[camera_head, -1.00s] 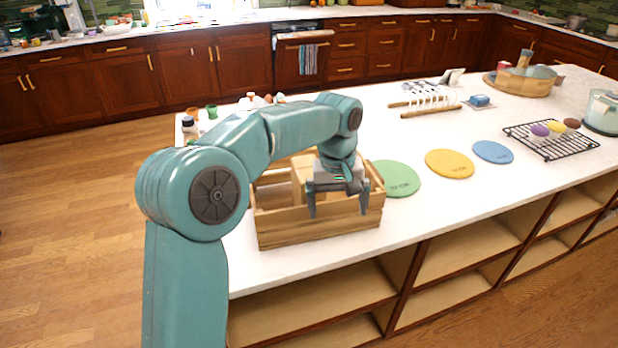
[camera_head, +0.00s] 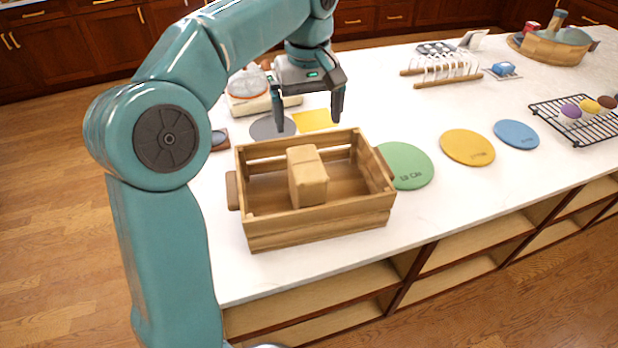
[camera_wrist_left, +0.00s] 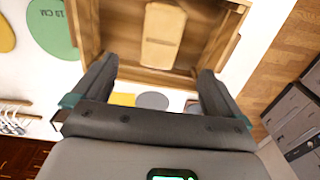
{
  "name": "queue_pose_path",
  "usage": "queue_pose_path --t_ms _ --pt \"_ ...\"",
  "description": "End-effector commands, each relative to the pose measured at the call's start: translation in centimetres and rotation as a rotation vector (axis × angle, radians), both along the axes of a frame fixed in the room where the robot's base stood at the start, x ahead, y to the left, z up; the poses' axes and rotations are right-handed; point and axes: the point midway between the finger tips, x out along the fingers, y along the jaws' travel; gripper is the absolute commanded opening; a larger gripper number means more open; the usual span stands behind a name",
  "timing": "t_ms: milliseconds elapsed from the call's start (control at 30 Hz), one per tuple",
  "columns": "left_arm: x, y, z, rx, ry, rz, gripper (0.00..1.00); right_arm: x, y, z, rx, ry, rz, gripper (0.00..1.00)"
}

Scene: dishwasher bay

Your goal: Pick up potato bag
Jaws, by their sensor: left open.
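A tan, block-shaped bag (camera_head: 307,177), which looks like the potato bag, stands inside a slatted wooden crate (camera_head: 318,229) on the white counter. No label is readable on it. My left gripper (camera_head: 309,122) is open and empty, fingers pointing down, above the counter on the far side of the crate. It is apart from the bag. In the left wrist view, the bag (camera_wrist_left: 163,35) lies beyond the open fingertips (camera_wrist_left: 158,68), inside the crate (camera_wrist_left: 88,28). My right gripper is not in view.
Green (camera_head: 405,165), yellow (camera_head: 467,147) and blue (camera_head: 516,134) discs lie right of the crate. A grey disc (camera_head: 268,127) and yellow square (camera_head: 316,119) lie behind it. A dish rack (camera_head: 445,68) and a black wire rack (camera_head: 573,124) stand farther right. The counter's front edge is close to the crate.

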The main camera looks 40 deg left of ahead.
Motion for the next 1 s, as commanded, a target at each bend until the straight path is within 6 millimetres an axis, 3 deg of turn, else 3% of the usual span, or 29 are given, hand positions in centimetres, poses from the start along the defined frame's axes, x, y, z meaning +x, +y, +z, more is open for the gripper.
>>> queue_pose_path --t_ms 400,667,1000 --pt "-0.4 -0.5 -9.0 -0.001 0.004 0.0 1.0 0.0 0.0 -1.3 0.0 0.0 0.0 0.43" --pt "-0.2 -0.4 -11.3 -0.001 0.004 0.001 1.0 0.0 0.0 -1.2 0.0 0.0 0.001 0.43" --pt "-0.1 -0.1 -15.8 0.0 0.004 0.001 1.0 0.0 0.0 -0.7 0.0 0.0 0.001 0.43"
